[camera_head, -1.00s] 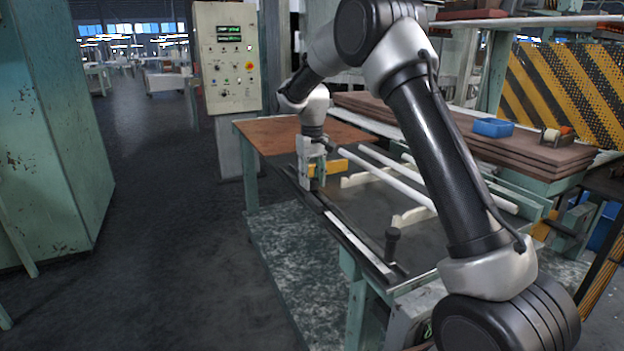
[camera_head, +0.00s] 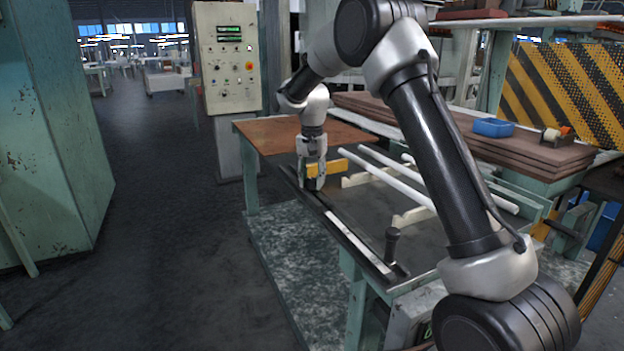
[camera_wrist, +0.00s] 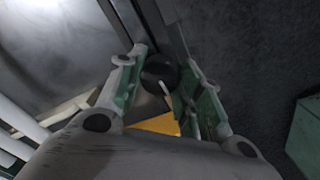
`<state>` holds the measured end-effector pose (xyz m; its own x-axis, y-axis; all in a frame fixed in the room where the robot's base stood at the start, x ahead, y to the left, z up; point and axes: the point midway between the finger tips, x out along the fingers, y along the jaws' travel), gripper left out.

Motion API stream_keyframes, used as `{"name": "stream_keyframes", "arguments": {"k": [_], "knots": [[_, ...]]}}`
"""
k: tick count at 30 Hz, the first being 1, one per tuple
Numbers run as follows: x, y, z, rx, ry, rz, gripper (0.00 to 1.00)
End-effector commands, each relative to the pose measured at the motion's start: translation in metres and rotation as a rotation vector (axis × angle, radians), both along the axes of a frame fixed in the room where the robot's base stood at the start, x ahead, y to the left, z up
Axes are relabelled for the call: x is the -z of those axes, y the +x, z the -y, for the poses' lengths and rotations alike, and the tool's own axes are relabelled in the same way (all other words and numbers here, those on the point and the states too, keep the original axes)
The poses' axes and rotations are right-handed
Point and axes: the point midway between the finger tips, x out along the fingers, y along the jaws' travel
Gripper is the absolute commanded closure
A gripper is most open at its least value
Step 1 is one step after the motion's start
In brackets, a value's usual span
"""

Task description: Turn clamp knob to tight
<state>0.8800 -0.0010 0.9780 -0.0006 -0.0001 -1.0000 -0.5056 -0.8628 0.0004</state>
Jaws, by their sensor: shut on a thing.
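The clamp knob (camera_wrist: 157,74) is dark and round with a white pointer line, between my fingertips in the wrist view. My gripper (camera_wrist: 160,72) points down and is shut on it, one green-padded finger on each side. In the head view my gripper (camera_head: 313,184) is at the far left part of the bench, and its fingers hide the knob. A yellow part (camera_head: 340,166) sits just beside the fingers; a yellow patch (camera_wrist: 158,124) also shows below the knob in the wrist view. I cannot read the tight mark.
White glass tubes (camera_head: 385,170) lie on pale notched supports (camera_head: 362,178) right of the gripper. A dark rail with a white strip (camera_head: 352,238) runs along the bench's near edge to a black upright handle (camera_head: 392,244). A control panel (camera_head: 228,58) stands behind. Floor at left is clear.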

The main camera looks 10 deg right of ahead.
Motion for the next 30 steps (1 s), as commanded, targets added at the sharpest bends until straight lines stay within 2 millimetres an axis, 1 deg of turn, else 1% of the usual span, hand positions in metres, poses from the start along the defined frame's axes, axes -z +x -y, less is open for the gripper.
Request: {"name": "stream_keyframes", "arguments": {"k": [7,21,22,25,30], "knots": [[-0.0008,0.0007,0.0,0.063,0.0,0.002,0.88],[-0.0009,0.0007,0.0,0.076,0.001,0.003,0.88],[-0.0009,0.0007,0.0,0.076,0.001,0.003,0.61],[-0.0008,0.0006,0.0,0.075,0.001,0.003,0.43],[-0.0004,0.0004,0.0,0.075,0.0,0.001,0.42]]}}
